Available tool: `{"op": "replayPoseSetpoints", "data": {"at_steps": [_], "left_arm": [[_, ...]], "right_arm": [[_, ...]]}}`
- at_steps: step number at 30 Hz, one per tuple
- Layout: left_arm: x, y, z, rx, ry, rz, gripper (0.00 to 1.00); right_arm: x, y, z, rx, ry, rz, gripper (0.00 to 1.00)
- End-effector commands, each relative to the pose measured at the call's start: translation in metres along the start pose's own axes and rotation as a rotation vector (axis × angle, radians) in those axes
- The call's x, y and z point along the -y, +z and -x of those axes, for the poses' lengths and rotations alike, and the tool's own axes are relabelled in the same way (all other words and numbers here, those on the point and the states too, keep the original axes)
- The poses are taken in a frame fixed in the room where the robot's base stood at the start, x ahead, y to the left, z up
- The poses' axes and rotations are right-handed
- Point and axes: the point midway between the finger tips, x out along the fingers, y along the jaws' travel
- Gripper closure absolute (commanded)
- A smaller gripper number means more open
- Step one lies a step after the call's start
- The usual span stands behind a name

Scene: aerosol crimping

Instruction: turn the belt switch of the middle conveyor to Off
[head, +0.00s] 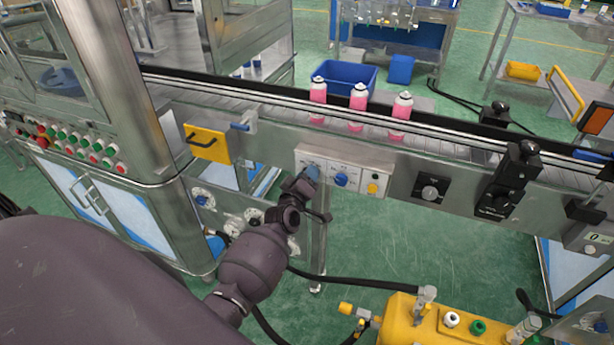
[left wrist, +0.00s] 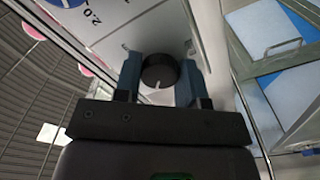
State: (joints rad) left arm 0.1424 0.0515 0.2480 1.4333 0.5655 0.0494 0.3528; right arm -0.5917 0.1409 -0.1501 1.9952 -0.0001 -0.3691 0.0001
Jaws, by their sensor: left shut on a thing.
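The white control panel (head: 345,165) is on the front of the middle conveyor (head: 430,140). It carries a blue dial (head: 341,179) and a yellow button (head: 372,188). My left gripper (head: 311,176) is at the panel's left end. In the left wrist view, its two blue-grey fingers stand on either side of the belt switch, a round black knob (left wrist: 159,70), and are shut on it. A white mark on the knob points toward the gripper body. The switch's lettering is hidden or too small to read. My right gripper is not in view.
Several pink cans (head: 357,106) stand on the conveyor. A yellow-plated handle (head: 207,144) is left of the panel, and a black dial box (head: 430,190) is right of it. A yellow machine (head: 400,320) stands below. Green floor shows beneath the conveyor.

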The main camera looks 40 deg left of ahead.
Motion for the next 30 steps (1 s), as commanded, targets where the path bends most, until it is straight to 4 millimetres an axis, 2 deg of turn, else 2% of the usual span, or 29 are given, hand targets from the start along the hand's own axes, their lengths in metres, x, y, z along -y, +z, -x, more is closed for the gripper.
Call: {"op": "replayPoseSetpoints", "data": {"at_steps": [4, 5, 9, 20, 25, 30], "left_arm": [[0.0, -0.001, 0.0, -0.001, 0.0, 0.002, 0.86], [0.0, -0.001, 0.0, -0.001, 0.0, 0.002, 0.58], [0.0, -0.001, 0.0, -0.001, 0.0, 0.001, 0.37], [0.0, 0.0, 0.004, 0.0, 0.0, 0.0, 0.37], [0.0, 0.0, 0.023, 0.001, -0.001, 0.0, 0.37], [0.001, 0.0, 0.052, 0.0, -0.002, 0.001, 0.37]], "right_arm": [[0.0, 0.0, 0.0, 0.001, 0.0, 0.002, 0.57], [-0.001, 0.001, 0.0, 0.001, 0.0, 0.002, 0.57], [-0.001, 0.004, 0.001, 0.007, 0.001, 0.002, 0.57], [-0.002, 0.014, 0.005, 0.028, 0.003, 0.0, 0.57], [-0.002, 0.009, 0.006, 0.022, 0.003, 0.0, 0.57], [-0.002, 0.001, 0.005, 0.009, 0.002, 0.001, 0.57]]}}
